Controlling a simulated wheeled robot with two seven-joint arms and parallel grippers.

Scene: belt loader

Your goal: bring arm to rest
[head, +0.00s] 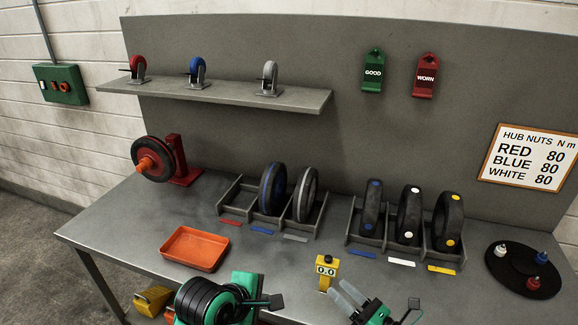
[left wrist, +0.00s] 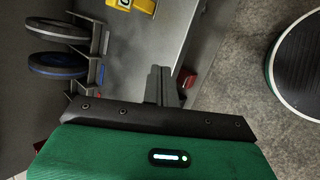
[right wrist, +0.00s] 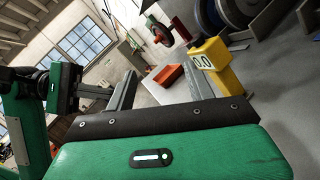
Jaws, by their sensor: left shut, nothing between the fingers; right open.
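My right gripper (head: 339,288) is at the front edge of the bench, just right of the yellow gauge (head: 326,271) that reads 0.0. Its two grey fingers stand apart with nothing between them, as the right wrist view (right wrist: 160,82) also shows. My left arm is at the bottom left of the head view, in front of the bench, and its fingers cannot be made out there. In the left wrist view my left gripper (left wrist: 160,75) has its fingers together and holds nothing.
An orange tray (head: 196,249) lies on the bench (head: 125,225). Racks hold wheels (head: 273,189) and tyres (head: 410,214). A black turntable (head: 515,275) carries nuts at right. A red stand (head: 182,165) bears a wheel at left. Casters (head: 197,72) sit on a shelf (head: 225,93).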

